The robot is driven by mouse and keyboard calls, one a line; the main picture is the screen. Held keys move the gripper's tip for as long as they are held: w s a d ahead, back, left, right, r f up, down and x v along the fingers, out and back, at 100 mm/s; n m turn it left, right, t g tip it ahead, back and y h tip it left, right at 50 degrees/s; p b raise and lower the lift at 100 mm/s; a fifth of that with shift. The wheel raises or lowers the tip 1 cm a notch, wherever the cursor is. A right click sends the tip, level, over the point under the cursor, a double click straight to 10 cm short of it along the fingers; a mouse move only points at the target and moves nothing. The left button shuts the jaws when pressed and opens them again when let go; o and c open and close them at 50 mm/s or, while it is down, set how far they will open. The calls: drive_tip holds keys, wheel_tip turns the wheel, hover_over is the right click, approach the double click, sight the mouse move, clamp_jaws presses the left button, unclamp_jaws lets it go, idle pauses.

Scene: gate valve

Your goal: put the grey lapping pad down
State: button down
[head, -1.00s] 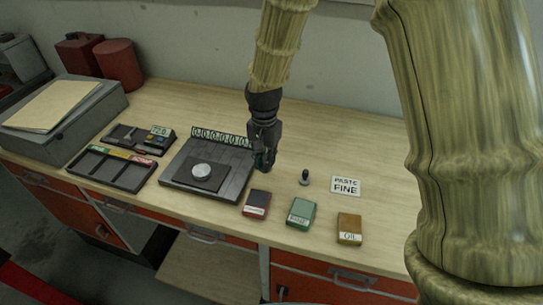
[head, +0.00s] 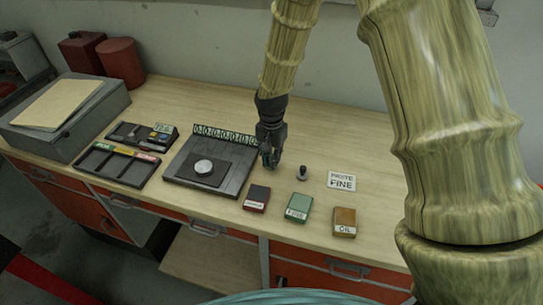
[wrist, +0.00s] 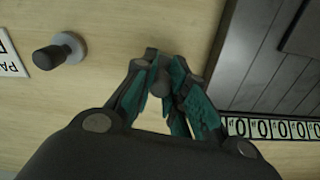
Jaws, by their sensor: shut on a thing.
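My gripper (head: 271,158) hangs fingers-down over the bench, just right of the dark plate. In the wrist view its fingers (wrist: 163,82) are closed on a small dark grey round piece, which I take to be the grey lapping pad (wrist: 159,84). Most of the pad is hidden by the fingers, and I cannot tell whether it touches the bench. A similar piece with a black knob and light grey round base (head: 302,173) stands upright on the bench right of my gripper. It also shows in the wrist view (wrist: 61,50).
The dark plate (head: 236,180) carries a silver disc (head: 204,167) and a numbered strip (head: 224,134). A dark red block (head: 257,197), a green block (head: 298,207) and an OIL block (head: 344,222) line the front. A PASTE FINE card (head: 342,181) lies right. Bench between is bare.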

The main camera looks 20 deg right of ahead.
sight(271, 155)
drive_tip(key=shift+w+f, duration=0.15)
drive_tip(key=c, duration=1.4)
unclamp_jaws()
drive_tip(key=shift+c, duration=0.2)
drive_tip(key=shift+r, duration=0.2)
wheel_tip(271, 155, up, 12)
drive_tip(key=b, duration=0.4)
drive_tip(key=shift+f, duration=0.15)
